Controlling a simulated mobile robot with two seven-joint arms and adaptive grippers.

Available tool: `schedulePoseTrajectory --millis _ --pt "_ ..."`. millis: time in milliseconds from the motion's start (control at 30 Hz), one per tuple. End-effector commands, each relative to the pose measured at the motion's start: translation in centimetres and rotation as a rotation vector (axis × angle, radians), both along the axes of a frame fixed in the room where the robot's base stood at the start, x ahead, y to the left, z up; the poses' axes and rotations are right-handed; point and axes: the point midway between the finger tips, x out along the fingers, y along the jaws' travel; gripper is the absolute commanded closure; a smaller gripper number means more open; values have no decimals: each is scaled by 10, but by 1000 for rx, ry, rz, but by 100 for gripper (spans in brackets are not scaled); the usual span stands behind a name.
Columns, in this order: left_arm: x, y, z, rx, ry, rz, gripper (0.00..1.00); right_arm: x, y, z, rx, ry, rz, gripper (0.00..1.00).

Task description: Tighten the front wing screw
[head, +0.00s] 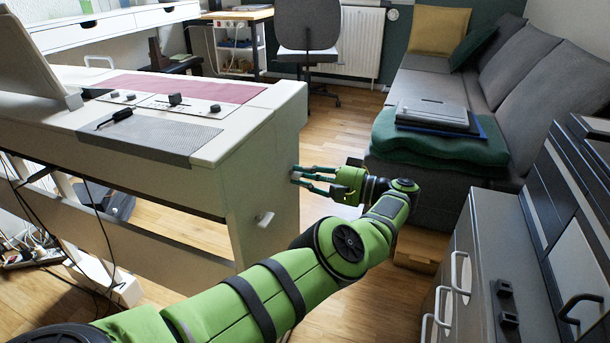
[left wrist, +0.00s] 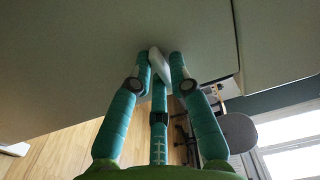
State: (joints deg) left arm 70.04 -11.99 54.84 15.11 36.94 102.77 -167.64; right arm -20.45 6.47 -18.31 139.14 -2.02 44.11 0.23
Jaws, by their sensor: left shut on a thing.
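The white digital piano (head: 255,150) stands with its end panel facing the middle of the head view. My left gripper (head: 294,174) is at the far part of that panel, its teal fingers pointing left at it. In the left wrist view the gripper (left wrist: 160,58) is shut on a white wing screw (left wrist: 156,62), held between the fingertips against the panel. The fingers mostly hide this screw in the head view. A second white wing screw (head: 264,219) sticks out of the panel nearer to me, untouched. My right gripper is not in view.
A grey sofa (head: 420,90) with a green blanket (head: 440,147) is behind my gripper. A grey cabinet (head: 500,235) with handles stands at the right. Wooden floor (head: 330,125) is open beyond the piano. Cables (head: 40,240) hang at the left.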

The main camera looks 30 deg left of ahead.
Motion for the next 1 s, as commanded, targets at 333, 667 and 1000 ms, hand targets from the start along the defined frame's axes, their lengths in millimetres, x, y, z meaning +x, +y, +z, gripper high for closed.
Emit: schedulePoseTrajectory --millis 333,667,1000 --pt "1 2 1 -4 29 -1 100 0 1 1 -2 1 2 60" --pt "0 2 1 -5 29 0 60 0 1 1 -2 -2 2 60" --pt "0 0 0 -3 15 0 60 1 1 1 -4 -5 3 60"
